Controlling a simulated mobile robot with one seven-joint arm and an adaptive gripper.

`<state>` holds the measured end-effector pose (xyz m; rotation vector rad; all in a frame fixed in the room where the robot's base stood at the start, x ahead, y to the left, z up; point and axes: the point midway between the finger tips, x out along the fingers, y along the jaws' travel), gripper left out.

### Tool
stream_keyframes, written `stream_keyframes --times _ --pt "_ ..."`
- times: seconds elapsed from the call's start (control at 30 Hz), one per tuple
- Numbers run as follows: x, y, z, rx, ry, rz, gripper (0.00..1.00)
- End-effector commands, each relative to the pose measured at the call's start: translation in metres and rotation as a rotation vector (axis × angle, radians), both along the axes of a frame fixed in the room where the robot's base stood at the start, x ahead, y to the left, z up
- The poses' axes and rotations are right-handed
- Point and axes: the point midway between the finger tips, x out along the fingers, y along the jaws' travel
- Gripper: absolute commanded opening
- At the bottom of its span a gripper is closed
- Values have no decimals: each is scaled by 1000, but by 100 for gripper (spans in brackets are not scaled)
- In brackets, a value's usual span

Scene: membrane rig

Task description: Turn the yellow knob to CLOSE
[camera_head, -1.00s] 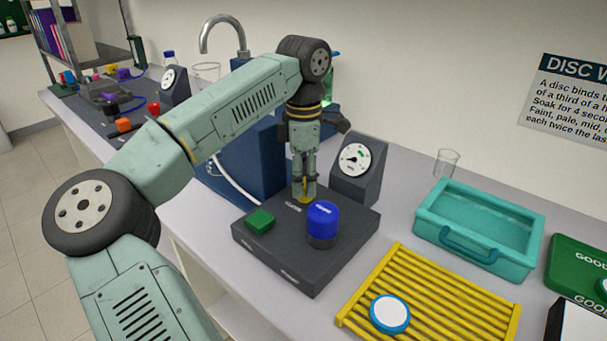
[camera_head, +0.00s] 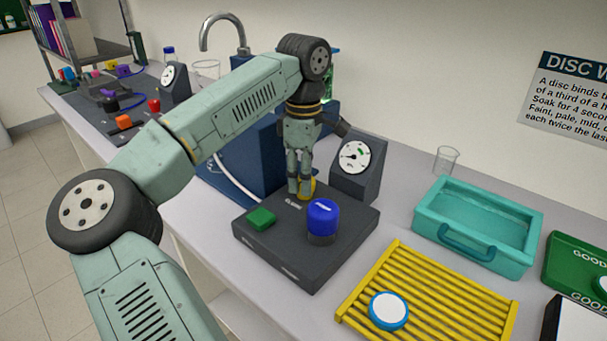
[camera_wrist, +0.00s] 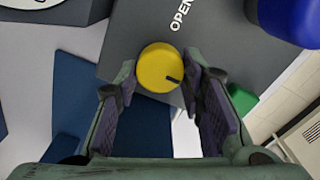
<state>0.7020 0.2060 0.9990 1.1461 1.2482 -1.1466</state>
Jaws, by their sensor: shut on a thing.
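The yellow knob (camera_head: 311,186) stands on the dark control box, partly hidden behind my gripper in the head view. The wrist view shows its round yellow top (camera_wrist: 157,66) with a short dark mark at its lower right edge. The word OPEN (camera_wrist: 180,15) is printed on the box beside it. My gripper (camera_head: 300,190) points down at the knob. In the wrist view its dark finger pads stand on either side of the knob, and it is shut on it.
A blue knob (camera_head: 322,218) and a green block (camera_head: 261,219) are on the same box (camera_head: 290,262). A dial gauge (camera_head: 355,160) stands behind it. A yellow rack (camera_head: 440,300) with a white-and-blue disc and a teal tray (camera_head: 480,235) lie to the right.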

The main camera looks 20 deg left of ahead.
Motion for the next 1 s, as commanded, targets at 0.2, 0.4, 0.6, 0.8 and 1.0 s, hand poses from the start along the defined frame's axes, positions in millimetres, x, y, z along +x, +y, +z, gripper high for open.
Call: stream_keyframes --times 0.2,0.4,0.6,0.8,1.0 --pt "1 -1 1 -1 -3 -1 41" --pt "0 0 0 0 -2 0 55" --pt "0 0 0 0 -1 1 56" --pt "0 0 6 1 -1 1 56" --pt "1 0 41 2 -3 3 56"
